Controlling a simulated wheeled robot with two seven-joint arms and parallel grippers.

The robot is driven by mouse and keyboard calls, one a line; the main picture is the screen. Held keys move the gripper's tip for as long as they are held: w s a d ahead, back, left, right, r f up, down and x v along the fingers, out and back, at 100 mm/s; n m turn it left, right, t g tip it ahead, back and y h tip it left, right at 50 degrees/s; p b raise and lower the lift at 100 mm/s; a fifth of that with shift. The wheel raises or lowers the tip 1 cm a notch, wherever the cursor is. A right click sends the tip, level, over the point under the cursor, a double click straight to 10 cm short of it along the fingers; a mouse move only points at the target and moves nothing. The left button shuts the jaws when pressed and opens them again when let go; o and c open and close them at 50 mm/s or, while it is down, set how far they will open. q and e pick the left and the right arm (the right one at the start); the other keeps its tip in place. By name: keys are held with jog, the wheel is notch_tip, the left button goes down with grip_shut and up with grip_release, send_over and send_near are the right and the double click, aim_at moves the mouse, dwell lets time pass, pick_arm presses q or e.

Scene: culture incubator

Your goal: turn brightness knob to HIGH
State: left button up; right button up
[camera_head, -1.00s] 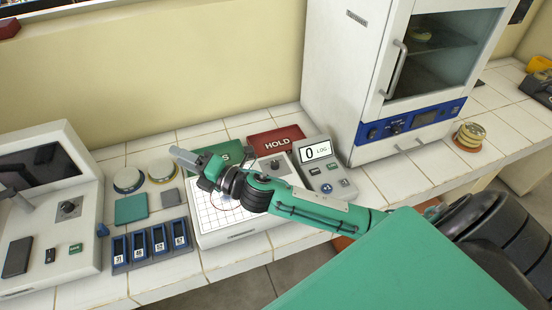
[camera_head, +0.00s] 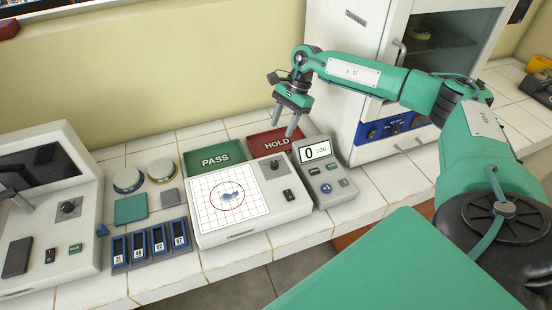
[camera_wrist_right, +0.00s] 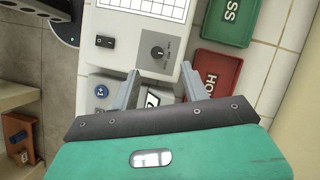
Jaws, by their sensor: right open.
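A white light box (camera_head: 238,228) with a lit grid screen stands on the tiled bench. A dark knob (camera_head: 274,164) sits on its upper right panel, above a black rocker switch (camera_head: 288,195); I take it as the brightness knob. The wrist view shows the knob (camera_wrist_right: 158,52) with dial marks around it, but its lettering is too small to read. My right gripper (camera_head: 284,127) is open and empty, pointing down above the HOLD tray behind the light box. In the wrist view the knob lies just beyond and between the fingertips (camera_wrist_right: 160,73), apart from them. My left gripper is out of view.
The green PASS tray (camera_head: 215,160) and red HOLD tray (camera_head: 262,145) lie behind the light box. A grey counter (camera_head: 328,180) reading 0 stands close on its right. A device with another knob (camera_head: 68,208) stands at left. The white incubator (camera_head: 335,75) rises behind right.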

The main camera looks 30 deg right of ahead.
jog(key=d, duration=0.2)
jog(key=p, duration=0.5)
send_near(275, 163)
jog(key=shift+h, duration=0.3)
jog(key=x, duration=0.7)
jog(key=shift+w+a+f, duration=0.1)
jog(key=shift+a+f, duration=0.05)
jog(key=shift+a, duration=0.25)
jog(key=shift+a+f, duration=0.1)
jog(key=shift+f, duration=0.4)
jog(key=c, duration=1)
